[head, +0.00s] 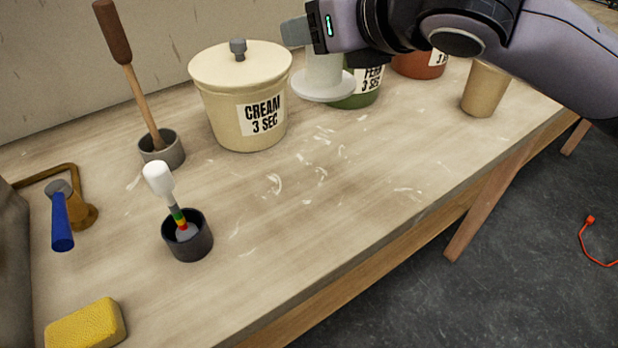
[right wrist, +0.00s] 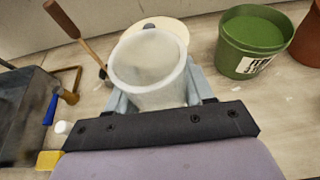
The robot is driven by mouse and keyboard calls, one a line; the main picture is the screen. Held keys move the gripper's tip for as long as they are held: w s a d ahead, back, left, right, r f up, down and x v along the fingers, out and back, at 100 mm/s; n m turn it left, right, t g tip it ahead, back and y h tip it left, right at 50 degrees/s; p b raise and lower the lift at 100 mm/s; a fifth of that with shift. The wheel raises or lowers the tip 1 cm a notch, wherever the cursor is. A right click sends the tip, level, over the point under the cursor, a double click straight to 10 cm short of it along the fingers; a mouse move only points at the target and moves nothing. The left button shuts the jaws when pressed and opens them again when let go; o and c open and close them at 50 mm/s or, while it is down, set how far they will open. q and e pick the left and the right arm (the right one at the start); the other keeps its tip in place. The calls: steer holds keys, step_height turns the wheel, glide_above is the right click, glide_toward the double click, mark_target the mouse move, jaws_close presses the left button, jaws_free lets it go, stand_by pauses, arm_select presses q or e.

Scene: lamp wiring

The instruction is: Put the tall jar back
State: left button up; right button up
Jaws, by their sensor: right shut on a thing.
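A white, slightly see-through tall jar (head: 322,72) with a wide round foot is held upright by my right gripper (head: 300,33) near the back of the bench. In the right wrist view the jar (right wrist: 148,68) shows its open round mouth between the gripper's two fingers (right wrist: 160,98). The gripper is shut on the jar's side. In the head view the jar is between the cream pot (head: 222,110) and the green pot (head: 360,92), partly in front of the green one. I cannot tell whether its foot touches the bench. My left gripper is not in view.
The green pot is open and full in the right wrist view (right wrist: 252,42). A red-brown pot (head: 415,66) and a tan cup (head: 486,90) stand right. A grey mortar (head: 165,152), dark cup (head: 188,243) and yellow sponge (head: 86,326) are left. The bench's middle (head: 330,190) is clear.

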steer(key=shift+a+r, duration=0.2)
steer(key=shift+f, duration=0.3)
step_height(320, 180, down, 19)
steer(key=b, duration=0.3)
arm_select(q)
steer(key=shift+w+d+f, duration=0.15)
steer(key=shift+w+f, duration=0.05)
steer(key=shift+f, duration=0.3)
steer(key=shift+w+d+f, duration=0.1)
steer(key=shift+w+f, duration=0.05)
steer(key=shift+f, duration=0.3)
arm_select(e)
steer(key=shift+f, duration=0.15)
steer(key=o, duration=1.3)
steer(key=shift+c, duration=0.2)
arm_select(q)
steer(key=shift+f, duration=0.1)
